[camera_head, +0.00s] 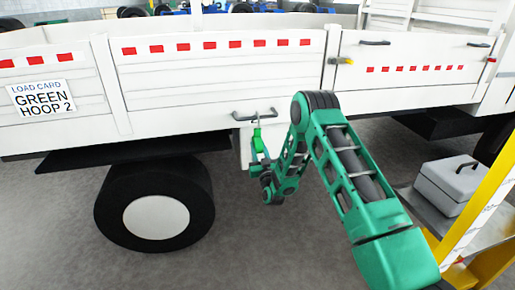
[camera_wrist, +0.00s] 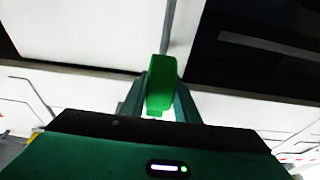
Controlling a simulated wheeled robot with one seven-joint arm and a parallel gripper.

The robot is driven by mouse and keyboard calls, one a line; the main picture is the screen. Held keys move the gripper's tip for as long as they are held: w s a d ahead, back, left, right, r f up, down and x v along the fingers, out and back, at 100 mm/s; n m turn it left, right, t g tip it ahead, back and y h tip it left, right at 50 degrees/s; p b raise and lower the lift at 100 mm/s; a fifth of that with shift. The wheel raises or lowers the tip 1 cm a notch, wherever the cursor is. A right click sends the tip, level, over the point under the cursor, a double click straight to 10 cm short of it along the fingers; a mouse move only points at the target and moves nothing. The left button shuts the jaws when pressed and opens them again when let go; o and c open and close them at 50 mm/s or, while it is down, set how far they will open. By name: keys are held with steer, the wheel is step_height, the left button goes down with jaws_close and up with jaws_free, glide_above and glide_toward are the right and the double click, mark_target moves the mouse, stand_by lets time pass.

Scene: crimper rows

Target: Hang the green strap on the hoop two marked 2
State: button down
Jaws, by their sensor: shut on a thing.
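The green strap (camera_head: 258,141) hangs upright below a dark hoop (camera_head: 255,116) on the white truck side. Its thin top end reaches the height of the hoop's bar; I cannot tell whether it is hooked over it or only in front. My gripper (camera_head: 259,158) is shut on the strap's lower part, just under the hoop. In the wrist view the green strap (camera_wrist: 161,84) stands between the two fingers of my gripper (camera_wrist: 160,102). No number is readable on this hoop.
A load card (camera_head: 42,98) on the truck side reads "GREEN HOOP 2". More dark bars (camera_head: 375,43) sit on the right panel. A wheel (camera_head: 155,214) is at lower left. A grey box (camera_head: 452,184) stands on a platform beside a yellow post (camera_head: 478,210) at right.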

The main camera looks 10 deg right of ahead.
steer(key=c, duration=1.3)
jaws_free()
steer(key=shift+s+f, duration=0.15)
